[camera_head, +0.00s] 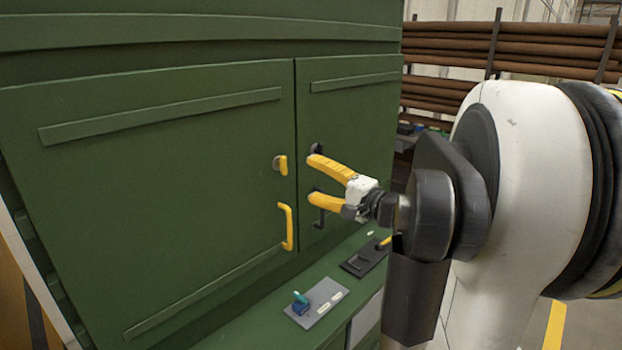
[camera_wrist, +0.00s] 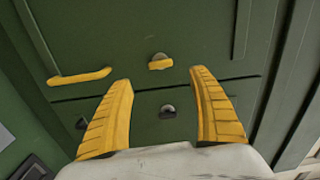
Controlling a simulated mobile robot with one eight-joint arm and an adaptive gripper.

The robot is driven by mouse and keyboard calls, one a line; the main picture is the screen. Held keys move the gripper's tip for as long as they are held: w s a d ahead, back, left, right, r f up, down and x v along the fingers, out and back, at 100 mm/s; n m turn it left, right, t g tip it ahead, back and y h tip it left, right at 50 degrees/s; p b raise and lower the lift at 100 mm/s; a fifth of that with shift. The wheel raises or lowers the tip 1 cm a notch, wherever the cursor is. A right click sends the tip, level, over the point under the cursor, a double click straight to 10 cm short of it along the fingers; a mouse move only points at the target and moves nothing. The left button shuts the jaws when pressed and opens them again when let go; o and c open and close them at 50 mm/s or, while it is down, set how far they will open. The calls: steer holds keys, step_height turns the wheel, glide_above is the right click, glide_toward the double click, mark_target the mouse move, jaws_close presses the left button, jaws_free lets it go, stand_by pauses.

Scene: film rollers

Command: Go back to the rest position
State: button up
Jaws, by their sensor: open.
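My gripper (camera_head: 312,178) has two yellow fingers spread apart with nothing between them. In the head view it is in front of the green cabinet, just right of the seam between its two doors. The fingers also show in the wrist view (camera_wrist: 162,95), pointing at the doors. The large left door (camera_head: 170,190) and the narrower right door (camera_head: 350,110) both look shut. A yellow latch knob (camera_head: 283,165) and a yellow handle (camera_head: 287,227) are on the left door. In the wrist view the knob (camera_wrist: 160,62) lies beyond the fingertips. Contact with the door cannot be seen.
A green ledge below the doors carries a grey panel with a teal switch (camera_head: 300,303) and a dark panel (camera_head: 365,258). Long brown rollers (camera_head: 450,48) lie on a rack behind, at the right. Open floor (camera_head: 590,325) shows at the lower right.

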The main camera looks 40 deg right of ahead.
stand_by(0.3)
steer(key=s+a+f+n+g+y+b, duration=0.15)
steer(key=a+f+n+g, duration=0.35)
steer(key=a, duration=0.7)
steer(key=s+a+f+n+g+y+b, duration=0.1)
steer(key=a+f+n+g+b, duration=0.15)
steer(key=a+f, duration=0.7)
steer(key=s+a+f+n+g+h+b, duration=0.1)
steer(key=s+a+f+n+h, duration=0.1)
steer(key=s, duration=0.4)
steer(key=s+a+f+n+g+h+b, duration=0.1)
steer(key=s+a+f+n+g+h, duration=0.1)
steer(key=s+a+f+n, duration=0.2)
steer(key=s+a+n, duration=0.2)
steer(key=s+n, duration=0.1)
steer(key=shift+a+f, duration=0.25)
steer(key=shift+s, duration=0.1)
